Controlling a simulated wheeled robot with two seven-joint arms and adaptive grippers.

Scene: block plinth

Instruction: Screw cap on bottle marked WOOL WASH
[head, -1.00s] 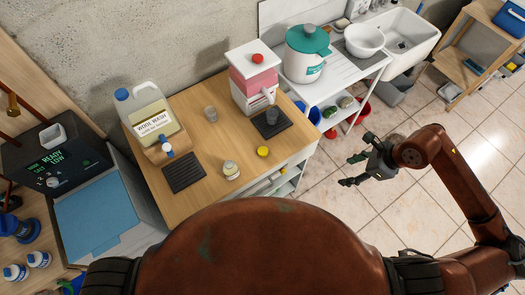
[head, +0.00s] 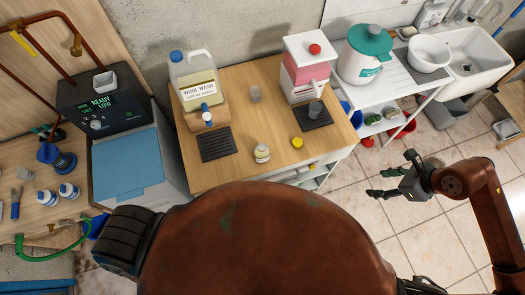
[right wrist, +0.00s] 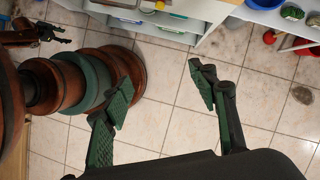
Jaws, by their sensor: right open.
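A dark finger-like part, likely my left gripper (right wrist: 50,32), shows small there.
A dark ribbed mat (head: 218,145) lies before the jug. A red-and-white dispenser (head: 308,70) stands at the back right. A machine with a READY LOW display (head: 100,104) is left of the table. Tiled floor (head: 375,235) lies open below my right gripper.

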